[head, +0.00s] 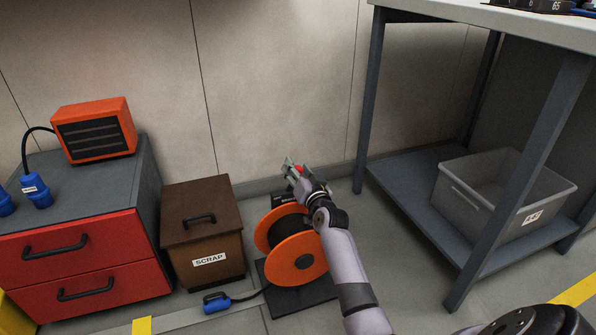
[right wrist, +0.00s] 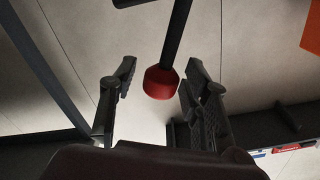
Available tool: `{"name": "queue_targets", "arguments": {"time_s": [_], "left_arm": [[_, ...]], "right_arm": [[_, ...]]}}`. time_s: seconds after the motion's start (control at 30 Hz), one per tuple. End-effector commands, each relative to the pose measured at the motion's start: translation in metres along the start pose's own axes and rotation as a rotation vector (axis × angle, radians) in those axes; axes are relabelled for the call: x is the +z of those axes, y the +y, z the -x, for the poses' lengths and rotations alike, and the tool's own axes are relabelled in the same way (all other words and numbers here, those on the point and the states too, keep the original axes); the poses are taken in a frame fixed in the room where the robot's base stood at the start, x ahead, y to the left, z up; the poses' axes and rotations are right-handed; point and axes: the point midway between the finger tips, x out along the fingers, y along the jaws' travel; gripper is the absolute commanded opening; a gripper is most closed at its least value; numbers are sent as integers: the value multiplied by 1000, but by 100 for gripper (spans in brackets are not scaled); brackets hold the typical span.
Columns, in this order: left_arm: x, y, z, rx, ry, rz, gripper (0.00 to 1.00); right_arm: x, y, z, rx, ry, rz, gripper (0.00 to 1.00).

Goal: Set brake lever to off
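The brake lever shows in the right wrist view as a dark rod with a red knob (right wrist: 160,83) at its end. In the head view a small red part of it (head: 299,169) shows at my right gripper, above the cable reel (head: 302,261). The reel has orange flanges and stands on a dark base plate. My right gripper (head: 295,170) is open. In the right wrist view its two fingers (right wrist: 158,88) stand on either side of the knob, with gaps visible. The right arm hides part of the reel and lever mount. My left gripper is not in view.
A brown scrap box (head: 203,235) and a red drawer cabinet (head: 80,262) stand left of the reel. A blue plug (head: 216,302) lies on the floor in front. A workbench (head: 568,85) with a grey bin (head: 503,193) on its lower shelf stands at right.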

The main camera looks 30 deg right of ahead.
Motion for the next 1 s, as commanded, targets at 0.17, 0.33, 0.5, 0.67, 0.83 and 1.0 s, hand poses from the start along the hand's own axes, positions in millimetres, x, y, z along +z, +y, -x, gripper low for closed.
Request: {"name": "queue_targets", "arguments": {"time_s": [0.17, 0.33, 0.5, 0.67, 0.83, 1.0], "left_arm": [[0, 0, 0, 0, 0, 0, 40], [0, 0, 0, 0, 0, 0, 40], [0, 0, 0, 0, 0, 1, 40], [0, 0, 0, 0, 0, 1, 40], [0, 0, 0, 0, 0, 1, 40], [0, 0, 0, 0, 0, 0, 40]], "right_arm": [[0, 0, 0, 0, 0, 0, 29], [0, 0, 0, 0, 0, 0, 18], [0, 0, 0, 0, 0, 0, 7], [0, 0, 0, 0, 0, 0, 0], [0, 0, 0, 0, 0, 0, 0], [0, 0, 0, 0, 0, 0, 0]]}}
